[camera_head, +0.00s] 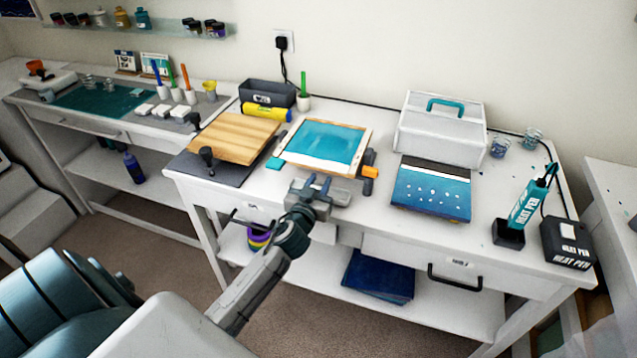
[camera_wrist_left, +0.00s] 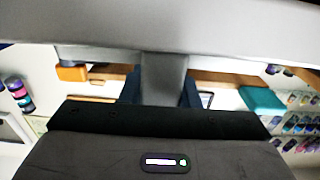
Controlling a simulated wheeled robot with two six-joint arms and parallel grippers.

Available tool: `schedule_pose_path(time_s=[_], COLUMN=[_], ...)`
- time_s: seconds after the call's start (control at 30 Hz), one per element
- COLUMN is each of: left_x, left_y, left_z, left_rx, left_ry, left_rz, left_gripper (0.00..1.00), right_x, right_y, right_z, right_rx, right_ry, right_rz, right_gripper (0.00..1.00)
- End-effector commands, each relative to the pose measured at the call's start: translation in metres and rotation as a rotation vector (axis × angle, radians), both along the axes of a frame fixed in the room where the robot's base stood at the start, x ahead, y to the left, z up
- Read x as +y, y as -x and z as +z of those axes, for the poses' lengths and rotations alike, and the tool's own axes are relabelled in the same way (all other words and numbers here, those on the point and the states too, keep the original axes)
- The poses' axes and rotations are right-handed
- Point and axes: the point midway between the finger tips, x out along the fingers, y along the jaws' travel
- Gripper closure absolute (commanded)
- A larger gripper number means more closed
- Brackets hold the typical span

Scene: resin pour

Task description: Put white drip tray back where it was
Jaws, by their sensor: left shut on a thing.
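My left gripper (camera_head: 318,186) is at the near edge of the middle table, in front of a pale-framed teal panel (camera_head: 322,144). In the left wrist view its dark fingers are shut on a pale upright tab joined to a wide pale bar, which I take as part of the white drip tray (camera_wrist_left: 210,38). The bar spans the top of that view, so most of the tray is out of frame. In the head view I cannot clearly separate the held piece from the gripper. My right gripper is not in view.
A wooden board (camera_head: 235,137) lies left of the panel, and an orange-ended tool (camera_head: 370,172) lies to its right. A blue dotted panel (camera_head: 431,190) lies before a white box (camera_head: 440,132). A heat pen (camera_head: 527,207) stands far right.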

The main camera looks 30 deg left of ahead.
Motion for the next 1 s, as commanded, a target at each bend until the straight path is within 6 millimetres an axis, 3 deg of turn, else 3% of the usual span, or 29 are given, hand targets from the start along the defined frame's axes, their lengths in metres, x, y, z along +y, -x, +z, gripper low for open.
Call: schedule_pose_path(time_s=[0.37, 0.4, 0.5, 0.9, 1.0], left_x=[0.000, 0.000, 0.000, 0.000, -0.003], left_y=[0.000, 0.000, 0.000, 0.000, 0.015], left_z=[-0.005, -0.003, -0.003, -0.003, -0.009], left_rx=[-0.001, -0.001, -0.001, 0.001, -0.001], left_ry=[0.000, 0.000, 0.000, -0.001, -0.001], left_rz=[0.000, 0.000, 0.000, 0.000, -0.001], left_gripper=[0.97, 0.68, 0.50, 0.50, 0.50], right_x=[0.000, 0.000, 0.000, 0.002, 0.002], right_y=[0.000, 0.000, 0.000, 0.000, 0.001], right_z=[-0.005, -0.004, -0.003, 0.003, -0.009], right_rx=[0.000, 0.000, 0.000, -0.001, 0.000], right_ry=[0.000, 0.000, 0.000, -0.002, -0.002], right_rz=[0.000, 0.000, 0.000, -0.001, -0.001], right_gripper=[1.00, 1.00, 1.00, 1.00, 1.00])
